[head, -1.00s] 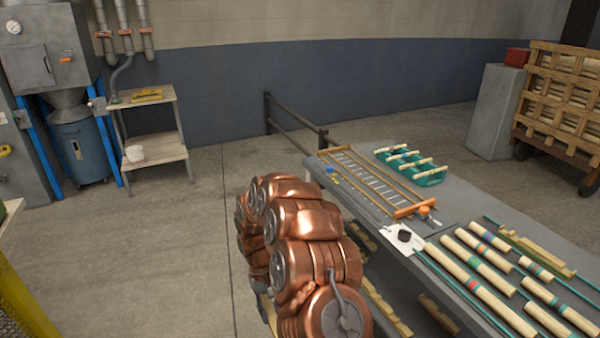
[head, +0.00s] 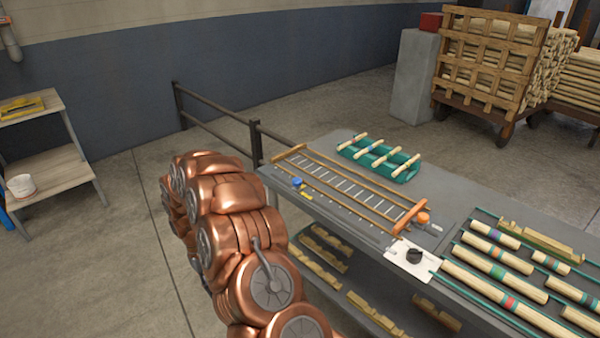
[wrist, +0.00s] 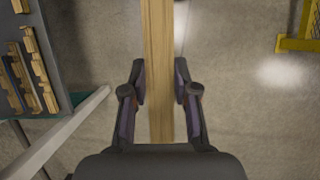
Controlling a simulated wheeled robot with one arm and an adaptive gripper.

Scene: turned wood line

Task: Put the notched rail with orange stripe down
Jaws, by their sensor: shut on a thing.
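My gripper (wrist: 160,84) is shut on a long, plain wooden rail (wrist: 157,30) in the wrist view. The rail runs from the top edge of the picture down between the two fingers, above the concrete floor. No orange stripe and no notches show on the part I see, so I cannot confirm its marking. In the head view my copper-coloured arm stands left of the workbench (head: 262,172). My gripper and the held rail are hidden there.
The bench carries a wooden frame with rungs (head: 345,185), a green tray (head: 405,176) and several striped rods (head: 495,286). Notched wooden pieces (head: 372,312) lie on its lower shelf. A railing (head: 215,108) stands behind. Floor (head: 110,270) left of my arm is clear. A yellow frame (wrist: 299,44) is at the wrist view's right.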

